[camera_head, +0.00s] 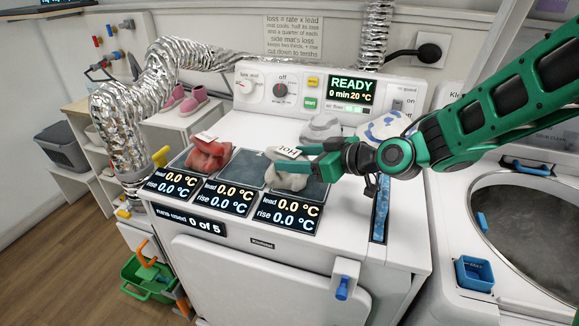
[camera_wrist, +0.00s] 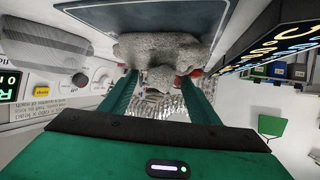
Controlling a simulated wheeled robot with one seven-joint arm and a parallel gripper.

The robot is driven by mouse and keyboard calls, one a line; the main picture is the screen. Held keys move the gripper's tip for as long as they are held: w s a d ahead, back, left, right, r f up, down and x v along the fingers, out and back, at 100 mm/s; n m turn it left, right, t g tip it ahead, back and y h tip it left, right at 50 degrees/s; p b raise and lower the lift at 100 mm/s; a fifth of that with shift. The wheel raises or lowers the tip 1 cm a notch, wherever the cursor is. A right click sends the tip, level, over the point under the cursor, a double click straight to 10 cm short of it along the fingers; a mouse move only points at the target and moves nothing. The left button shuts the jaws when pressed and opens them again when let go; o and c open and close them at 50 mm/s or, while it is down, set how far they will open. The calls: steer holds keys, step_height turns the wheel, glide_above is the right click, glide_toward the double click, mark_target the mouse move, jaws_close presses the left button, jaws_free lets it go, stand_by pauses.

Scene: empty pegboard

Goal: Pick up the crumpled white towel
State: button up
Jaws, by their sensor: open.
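The crumpled white towel (camera_head: 287,181) looks pale grey-white and lies on the rightmost dark mat on top of the white machine. It also shows in the wrist view (camera_wrist: 160,47), bunched just beyond the fingertips, with a lump reaching between them. My gripper (camera_head: 307,159) comes in from the right at the towel, and its fingers hide part of it. In the wrist view the two green fingers (camera_wrist: 158,80) are apart, one on each side of the lump. I cannot tell whether they touch the cloth.
A red cloth (camera_head: 208,157) lies on the left mat; the middle mat (camera_head: 243,167) is bare. A "HOT" card (camera_head: 290,151) stands by the towel. Behind are a grey cloth (camera_head: 321,127) and a white-blue cloth (camera_head: 384,127), near the control panel (camera_head: 310,92).

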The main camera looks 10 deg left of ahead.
steer(key=c, duration=1.4)
